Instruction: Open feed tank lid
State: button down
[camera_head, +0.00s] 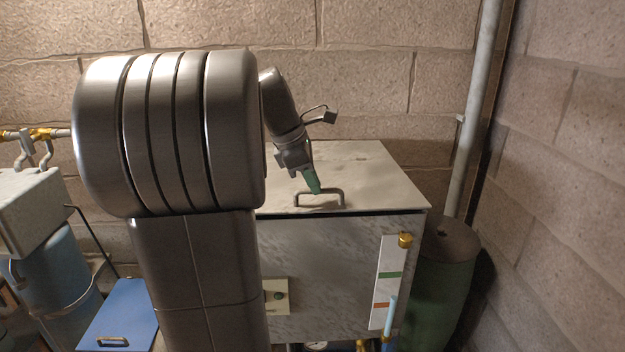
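The feed tank (330,270) is a grey metal box standing against the back wall. Its pale flat lid (375,180) lies across the top, with a thin dark line under its front edge. A bar handle (343,197) stands up near the front of the lid. My gripper (313,186), with green fingers, points down at the left part of the handle's top bar. The fingers overlap the bar in the view, and I cannot tell whether they are closed on it. My large arm link hides the tank's left side.
A gauge strip (388,283) with a brass fitting (405,240) is on the tank's front right. A dark green cylinder (440,270) and a vertical pipe (474,110) stand at right. A blue box (120,315) and a blue drum (65,280) are at left.

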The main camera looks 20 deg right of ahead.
jog(key=shift+w+r, duration=0.15)
jog(key=shift+r, duration=0.3)
dwell(0.4)
